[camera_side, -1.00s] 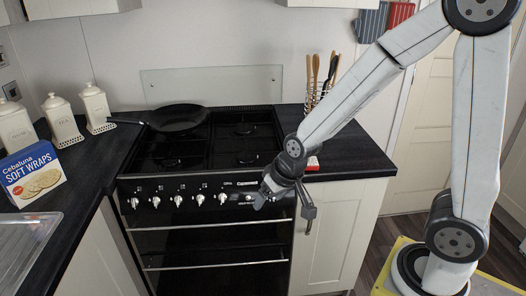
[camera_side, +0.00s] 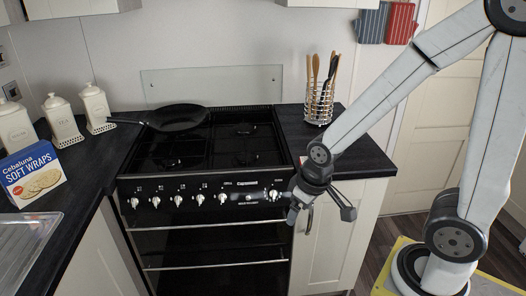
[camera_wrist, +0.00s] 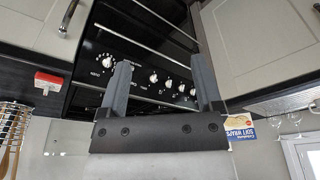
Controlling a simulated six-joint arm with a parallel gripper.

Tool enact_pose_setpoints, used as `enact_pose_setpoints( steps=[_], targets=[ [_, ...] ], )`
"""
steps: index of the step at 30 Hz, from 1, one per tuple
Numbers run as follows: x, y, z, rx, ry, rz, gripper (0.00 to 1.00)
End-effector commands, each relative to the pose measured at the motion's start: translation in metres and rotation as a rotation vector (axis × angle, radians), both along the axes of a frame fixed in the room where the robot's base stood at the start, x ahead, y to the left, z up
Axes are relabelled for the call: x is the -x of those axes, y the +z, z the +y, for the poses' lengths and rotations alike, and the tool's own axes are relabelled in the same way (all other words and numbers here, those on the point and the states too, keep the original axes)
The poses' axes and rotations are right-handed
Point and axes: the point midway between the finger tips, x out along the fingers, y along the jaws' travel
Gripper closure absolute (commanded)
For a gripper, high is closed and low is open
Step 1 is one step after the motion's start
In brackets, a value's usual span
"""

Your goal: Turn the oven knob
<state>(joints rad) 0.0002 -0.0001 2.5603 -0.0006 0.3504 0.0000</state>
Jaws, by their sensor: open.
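The black oven (camera_side: 215,235) has a front panel with a row of silver knobs. The rightmost knob (camera_side: 273,194) is in plain view, just left of my gripper; in the wrist view it is a knob ringed by white marks (camera_wrist: 108,62). My gripper (camera_side: 320,214) is open and empty, in front of the oven's right edge and the cream cupboard. In the wrist view its two fingers (camera_wrist: 162,64) are spread, with the ringed knob just outside the left finger. I see no contact with any knob.
Silver oven handles (camera_side: 215,226) run across below the panel. A frying pan (camera_side: 180,118) sits on the hob. A utensil rack (camera_side: 319,103) and dark worktop (camera_side: 352,155) lie to the right. A cupboard handle (camera_side: 309,221) is close behind my gripper.

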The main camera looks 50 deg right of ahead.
Motion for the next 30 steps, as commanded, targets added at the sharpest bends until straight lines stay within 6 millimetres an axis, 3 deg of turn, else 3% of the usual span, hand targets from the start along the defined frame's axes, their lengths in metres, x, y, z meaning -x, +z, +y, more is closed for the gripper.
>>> enact_pose_setpoints(
  steps=[7, 14, 30],
  targets=[
    [-0.011, -0.002, -0.006, 0.006, -0.038, -0.001, 0.17],
    [-0.049, -0.01, -0.028, 0.027, -0.172, -0.012, 0.17],
    [-0.155, -0.068, -0.119, 0.067, -0.605, -0.096, 0.17]
  ],
)
